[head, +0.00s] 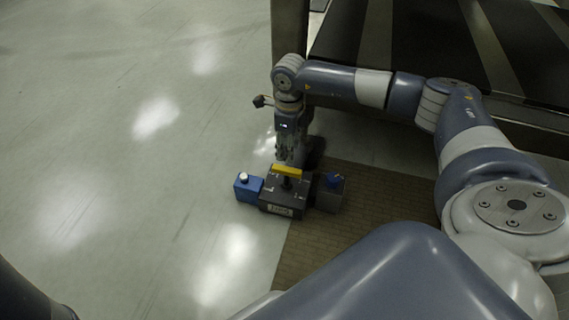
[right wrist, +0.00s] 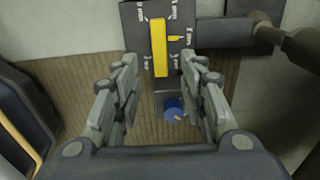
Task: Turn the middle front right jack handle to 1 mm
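The jack (head: 284,198) is a dark grey block on the floor by the edge of a brown mat. Its long yellow handle (head: 286,171) lies on top and also shows in the right wrist view (right wrist: 158,48). Small white marks in mm surround the handle, too small to read surely, and a short yellow pointer (right wrist: 175,38) sticks out to its right. My right gripper (head: 289,164) points down over the jack. In the right wrist view its open fingers (right wrist: 159,62) stand on either side of the handle's near end, with gaps. My left gripper is not in view.
A blue box (head: 248,187) with a white knob adjoins the jack's left side. A dark box with a blue knob (head: 333,181) adjoins its right. A dark post (head: 290,30) and a large dark platform (head: 350,45) stand behind. Floor to the left is clear.

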